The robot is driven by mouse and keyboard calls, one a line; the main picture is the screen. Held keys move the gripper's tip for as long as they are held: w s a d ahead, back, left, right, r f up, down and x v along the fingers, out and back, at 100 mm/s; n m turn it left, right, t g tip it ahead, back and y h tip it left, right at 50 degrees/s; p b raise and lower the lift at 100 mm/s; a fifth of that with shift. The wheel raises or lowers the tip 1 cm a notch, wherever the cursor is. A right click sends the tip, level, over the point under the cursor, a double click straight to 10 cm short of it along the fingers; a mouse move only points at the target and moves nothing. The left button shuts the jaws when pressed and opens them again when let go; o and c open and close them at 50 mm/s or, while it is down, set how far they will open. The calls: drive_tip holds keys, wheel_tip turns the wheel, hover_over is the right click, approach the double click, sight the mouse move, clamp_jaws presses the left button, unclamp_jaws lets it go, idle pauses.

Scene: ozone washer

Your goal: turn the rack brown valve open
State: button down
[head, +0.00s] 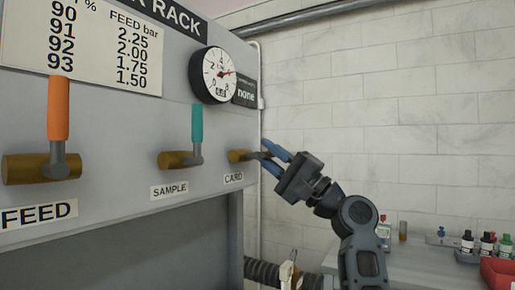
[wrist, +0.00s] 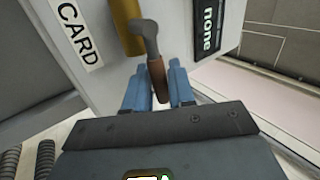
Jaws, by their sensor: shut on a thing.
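The brown valve has a brass body (head: 238,156) on the rack front above the CARD label. Its grey lever and brown grip (wrist: 157,78) show in the wrist view, with the grip between my blue fingers. In the head view the lever points sideways to the right, away from the body, and its grip is mostly hidden by the fingers. My gripper (head: 268,157) is shut on the brown grip at the rack's right edge; it also shows in the wrist view (wrist: 160,76).
The orange FEED valve handle (head: 58,108) and teal SAMPLE handle (head: 197,123) both point up. A round gauge (head: 213,75) and a "none" sign (head: 246,93) sit above the brown valve. A bench with bottles (head: 467,242) and a red tray (head: 498,270) stands at right.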

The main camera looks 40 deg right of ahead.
drive_tip(key=shift+f+m+h, duration=0.15)
drive_tip(key=shift+m+h, duration=0.25)
drive_tip(key=shift+m, duration=0.1)
drive_tip(key=c, duration=1.1)
unclamp_jaws()
drive_tip(key=b+v, duration=0.2)
drive_tip(key=v, duration=0.5)
drive_tip(key=shift+s+f, duration=0.25)
drive_tip(key=shift+s, duration=0.05)
drive_tip(key=shift+d, duration=0.2)
